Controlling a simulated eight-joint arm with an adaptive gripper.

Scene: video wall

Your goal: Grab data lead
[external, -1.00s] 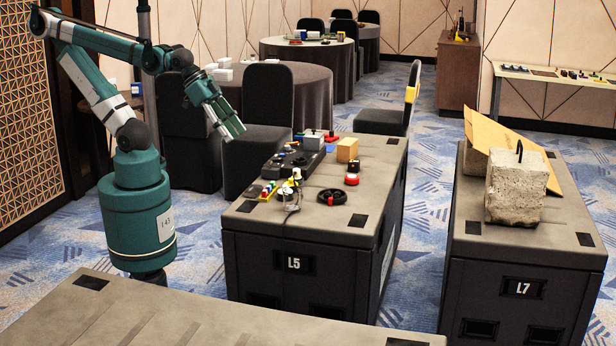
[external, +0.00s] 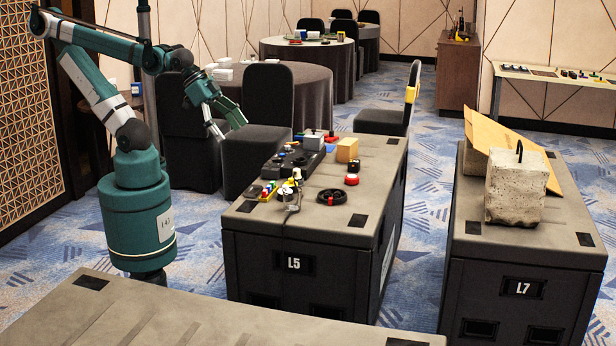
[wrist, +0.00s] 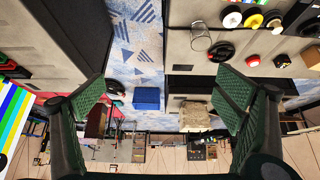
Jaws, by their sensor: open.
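My gripper (external: 226,124) is open and empty. It hangs in the air to the left of and above the L5 case (external: 255,222). In the wrist view its two green fingers are wide apart with nothing between the tips (wrist: 160,97). A small pale item with a thin grey strand (external: 292,207) lies near the front of the L5 case top. A thin grey loop (wrist: 200,40) shows in the wrist view. I cannot tell for sure whether either is the data lead.
The L5 case also bears a black ring (external: 332,197), a red-and-white button (external: 351,179), a tan block (external: 347,150) and a dark control box (external: 293,160). The L7 case (external: 470,255) stands to the right with a concrete block (external: 515,190). A chair (external: 266,95) stands behind my gripper.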

